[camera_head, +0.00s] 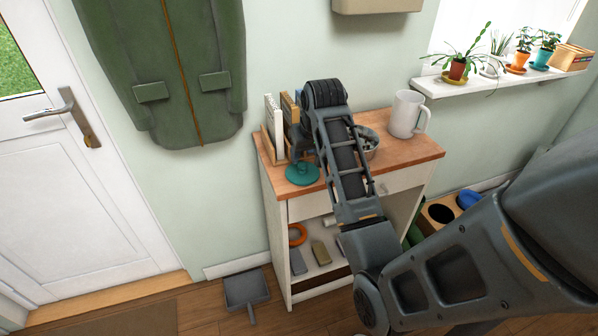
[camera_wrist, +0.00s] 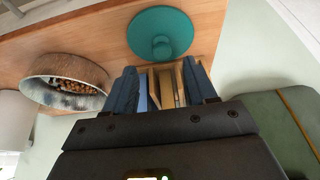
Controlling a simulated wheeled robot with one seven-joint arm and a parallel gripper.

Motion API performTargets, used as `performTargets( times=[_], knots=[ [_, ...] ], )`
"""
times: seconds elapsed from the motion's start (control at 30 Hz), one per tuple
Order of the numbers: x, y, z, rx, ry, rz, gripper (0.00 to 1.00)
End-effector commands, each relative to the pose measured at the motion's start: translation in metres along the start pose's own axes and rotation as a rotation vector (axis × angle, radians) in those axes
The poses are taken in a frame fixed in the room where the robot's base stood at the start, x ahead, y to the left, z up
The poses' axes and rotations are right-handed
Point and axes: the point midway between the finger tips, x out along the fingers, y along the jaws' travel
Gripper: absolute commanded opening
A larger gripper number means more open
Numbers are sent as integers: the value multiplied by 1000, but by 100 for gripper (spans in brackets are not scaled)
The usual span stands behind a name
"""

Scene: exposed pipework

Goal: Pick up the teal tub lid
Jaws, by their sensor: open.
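The teal tub lid (camera_head: 303,174) lies on the wooden top of a small white cabinet, near its front left corner. In the wrist view the lid (camera_wrist: 160,36) shows whole as a round disc with a raised knob, just beyond the fingertips. My gripper (camera_wrist: 160,84) is open with nothing between its fingers, apart from the lid. In the head view my arm reaches over the cabinet top, and my gripper is mostly hidden, close behind the lid.
A wooden rack with upright books or mail (camera_head: 272,127) stands left of my gripper. A round bowl (camera_wrist: 66,82) with small brown contents and a white mug (camera_head: 407,114) stand to the right on the cabinet top (camera_head: 415,153). A green coat or bag hangs on the wall.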

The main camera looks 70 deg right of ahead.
Motion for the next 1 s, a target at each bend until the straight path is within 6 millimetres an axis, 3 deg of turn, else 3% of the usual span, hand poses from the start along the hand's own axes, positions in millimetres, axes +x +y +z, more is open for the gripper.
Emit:
performTargets(
  times=[0.3, 0.63, 1.0],
  knots=[
    [42, -4, 2, -1, -3, 0, 56],
    [48, -4, 2, -2, 0, 1, 55],
    [48, -4, 2, -2, 0, 1, 20]
  ],
)
